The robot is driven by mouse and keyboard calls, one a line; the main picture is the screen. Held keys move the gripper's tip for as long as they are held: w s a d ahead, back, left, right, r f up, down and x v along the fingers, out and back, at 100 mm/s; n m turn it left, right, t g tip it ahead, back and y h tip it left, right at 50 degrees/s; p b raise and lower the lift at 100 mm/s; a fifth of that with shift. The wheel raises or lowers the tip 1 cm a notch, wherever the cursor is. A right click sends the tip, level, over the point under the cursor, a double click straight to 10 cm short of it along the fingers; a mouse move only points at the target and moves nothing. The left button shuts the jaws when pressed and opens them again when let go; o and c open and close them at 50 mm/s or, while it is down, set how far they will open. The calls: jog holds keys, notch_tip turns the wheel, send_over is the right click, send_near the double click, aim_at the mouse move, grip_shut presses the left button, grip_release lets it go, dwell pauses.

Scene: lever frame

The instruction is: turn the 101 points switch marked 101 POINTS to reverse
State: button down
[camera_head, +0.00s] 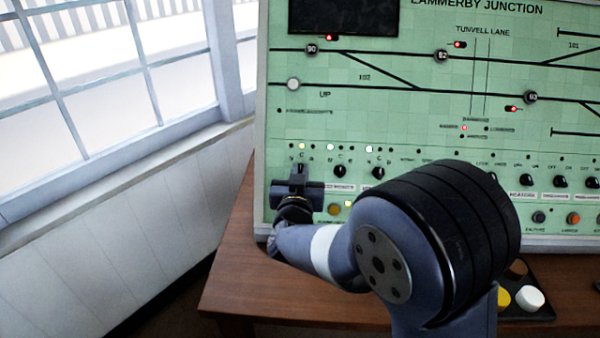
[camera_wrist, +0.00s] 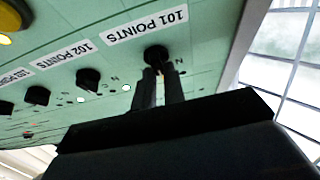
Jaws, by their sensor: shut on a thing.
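The 101 points switch (camera_wrist: 155,54) is a black rotary knob beside the label 101 POINTS (camera_wrist: 146,24), which appears upside down in the wrist view. My gripper (camera_wrist: 159,78) has its two fingers closed around this knob. In the head view my gripper (camera_head: 298,172) is at the lower left of the green panel (camera_head: 400,120), and it hides the knob there. A small white lamp (camera_wrist: 126,87) is lit near the knob, beside an N mark. The knob's pointer is hidden by the fingers, so I cannot tell its exact angle.
The 102 points knob (camera_wrist: 88,79) and another knob (camera_wrist: 37,95) stand in a row close beside. The panel stands on a wooden table (camera_head: 230,290). A black tray (camera_head: 535,312) with yellow and white caps is at right. A window (camera_head: 110,80) is at left.

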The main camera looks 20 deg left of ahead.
jog(key=shift+m+h, duration=0.3)
jog(key=shift+m, duration=0.2)
jog(key=m+h, duration=0.2)
jog(key=m, duration=0.2)
jog(key=shift+a+m, duration=0.15)
jog(key=shift+m, duration=0.25)
jog(key=shift+m+g+h+p, duration=0.3)
jog(key=shift+m+h, duration=0.55)
jog(key=shift+m, duration=0.6)
jog(key=shift+m+g+h+p, duration=0.15)
jog(key=shift+m+g+h, duration=0.15)
jog(key=shift+m+h, duration=0.85)
jog(key=shift+m+y, duration=0.3)
jog(key=shift+m, duration=0.2)
jog(key=c, duration=1.5)
grip_release()
jog(key=s, duration=0.3)
jog(key=s+a+r, duration=0.1)
jog(key=s, duration=0.6)
jog(key=shift+s+a+r, duration=0.15)
jog(key=shift+s+r, duration=0.05)
jog(key=shift+s, duration=0.15)
